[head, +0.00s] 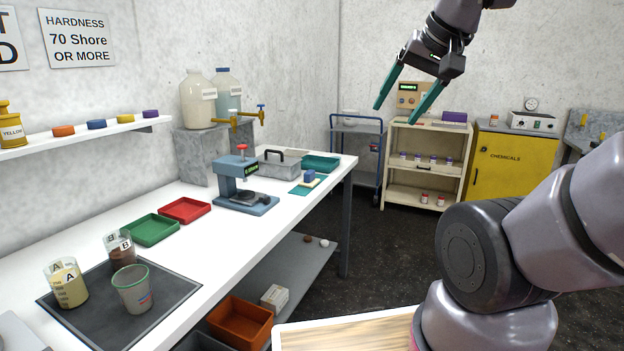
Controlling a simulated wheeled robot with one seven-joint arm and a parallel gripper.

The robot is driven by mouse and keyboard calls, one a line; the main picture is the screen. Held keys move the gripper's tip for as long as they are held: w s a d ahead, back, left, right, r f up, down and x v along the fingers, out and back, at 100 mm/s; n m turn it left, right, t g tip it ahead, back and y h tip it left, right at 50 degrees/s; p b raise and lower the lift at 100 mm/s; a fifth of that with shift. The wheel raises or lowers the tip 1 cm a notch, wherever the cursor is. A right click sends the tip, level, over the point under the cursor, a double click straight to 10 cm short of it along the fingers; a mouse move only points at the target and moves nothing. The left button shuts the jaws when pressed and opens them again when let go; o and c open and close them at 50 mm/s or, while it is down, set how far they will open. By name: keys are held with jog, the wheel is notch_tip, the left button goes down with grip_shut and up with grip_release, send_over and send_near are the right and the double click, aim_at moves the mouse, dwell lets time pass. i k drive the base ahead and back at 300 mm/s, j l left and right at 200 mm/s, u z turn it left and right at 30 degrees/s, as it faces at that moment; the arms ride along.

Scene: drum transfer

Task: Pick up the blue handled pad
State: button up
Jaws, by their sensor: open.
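A small block with a blue top and a pale yellowish base, which looks like the blue handled pad (310,175), sits on a flat teal mat (297,190) near the far right end of the white table (225,232). It is small in the picture, so its handle shape is hard to make out. My gripper (395,116) is raised in the upper right, with its two teal fingers spread apart and nothing between them. It is well above and to the right of the pad in the picture, not touching anything.
A blue press (243,190) stands just left of the pad. A grey lidded box (277,165) and a teal tray (321,162) are behind it. Red (184,209) and green (151,230) trays and several cups are further left. Shelves and a yellow cabinet (512,165) stand beyond.

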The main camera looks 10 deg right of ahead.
aim_at(309, 181)
jog(key=i+z, duration=0.5)
jog(key=i, duration=1.35)
